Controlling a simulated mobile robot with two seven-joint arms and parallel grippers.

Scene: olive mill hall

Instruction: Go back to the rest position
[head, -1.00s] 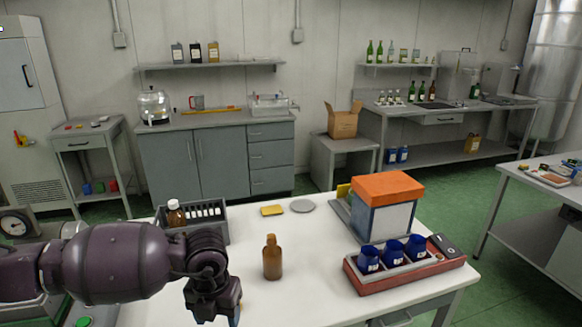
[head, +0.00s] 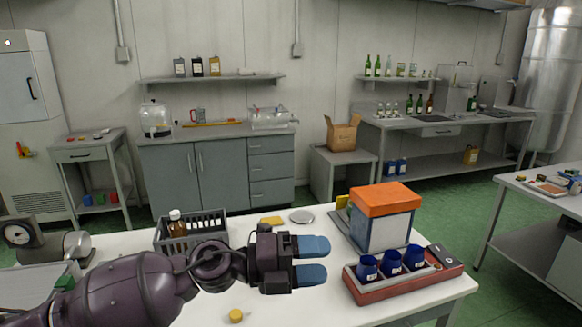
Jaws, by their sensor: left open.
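My left gripper (head: 313,260) is held above the front middle of the white table (head: 335,300). Its two blue fingertips point right with a gap between them, and nothing is between them. The arm comes in from the lower left. The brown bottle that stood on this table does not show; the gripper and wrist cover that spot. My right gripper is not in view.
Right of my gripper stand a red tray (head: 402,288) with blue cups and an orange-topped box (head: 383,205). Behind the arm is a grey crate (head: 205,222) with a brown bottle (head: 177,224). A small yellow piece (head: 235,316) lies near the front.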

